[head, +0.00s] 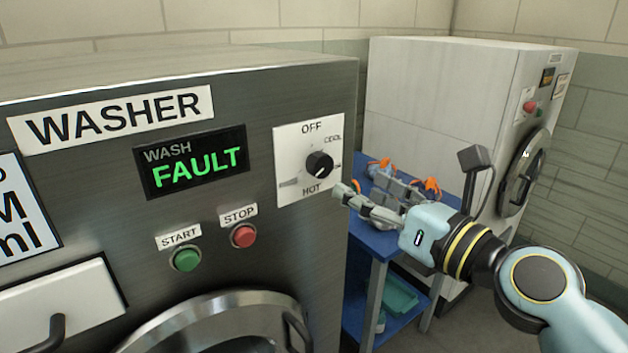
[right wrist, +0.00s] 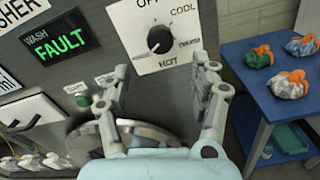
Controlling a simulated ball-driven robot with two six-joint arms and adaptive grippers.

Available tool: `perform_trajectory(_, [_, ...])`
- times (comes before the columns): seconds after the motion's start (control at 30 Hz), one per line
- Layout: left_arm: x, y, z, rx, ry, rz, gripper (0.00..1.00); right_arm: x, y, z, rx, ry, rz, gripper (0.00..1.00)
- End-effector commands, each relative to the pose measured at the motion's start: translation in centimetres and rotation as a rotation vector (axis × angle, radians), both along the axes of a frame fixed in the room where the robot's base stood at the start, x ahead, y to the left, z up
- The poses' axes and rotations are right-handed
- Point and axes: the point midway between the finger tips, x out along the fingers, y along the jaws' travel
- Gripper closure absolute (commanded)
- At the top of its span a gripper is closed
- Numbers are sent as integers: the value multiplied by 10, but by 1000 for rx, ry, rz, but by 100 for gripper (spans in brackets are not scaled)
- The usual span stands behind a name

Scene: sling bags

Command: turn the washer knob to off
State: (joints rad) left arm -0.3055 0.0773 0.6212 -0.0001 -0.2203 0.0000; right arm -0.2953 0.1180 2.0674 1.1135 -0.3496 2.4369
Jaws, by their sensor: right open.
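The washer (head: 120,220) fills the left of the head view, with a lit green display reading WASH FAULT (head: 195,162). Its black washer knob (head: 319,164) sits on a white dial plate (head: 290,190) marked OFF at the top, COOL at upper right and HOT at the bottom. My right gripper (head: 345,192) is just right of and below the plate, apart from the knob. In the right wrist view its fingers (right wrist: 162,85) are spread and empty, below the knob. My left gripper is not in view.
Green START (head: 186,258) and red STOP (head: 243,235) buttons sit below the display. A blue table (head: 378,246) with several bags tied in orange stands right of the washer. A white machine (head: 430,110) stands behind it. Space before the dial is clear.

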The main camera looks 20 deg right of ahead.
Motion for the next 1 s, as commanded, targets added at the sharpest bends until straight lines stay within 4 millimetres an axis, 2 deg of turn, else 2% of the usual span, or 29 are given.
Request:
perform_trajectory(0.1, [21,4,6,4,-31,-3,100,19,7,4,3,-3,-2,38])
perform_trajectory(0.2, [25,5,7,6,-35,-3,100,39,14,3,2,-2,-2,38])
perform_trajectory(0.5, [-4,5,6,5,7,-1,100,85,31,1,-1,0,-1,38])
perform_trajectory(0.67, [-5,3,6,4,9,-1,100,93,34,1,-3,0,-1,38])
perform_trajectory(0.9, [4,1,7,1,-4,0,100,94,34,1,-4,1,0,38])
perform_trajectory(1.0, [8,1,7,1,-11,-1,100,94,34,1,-3,0,-1,50])
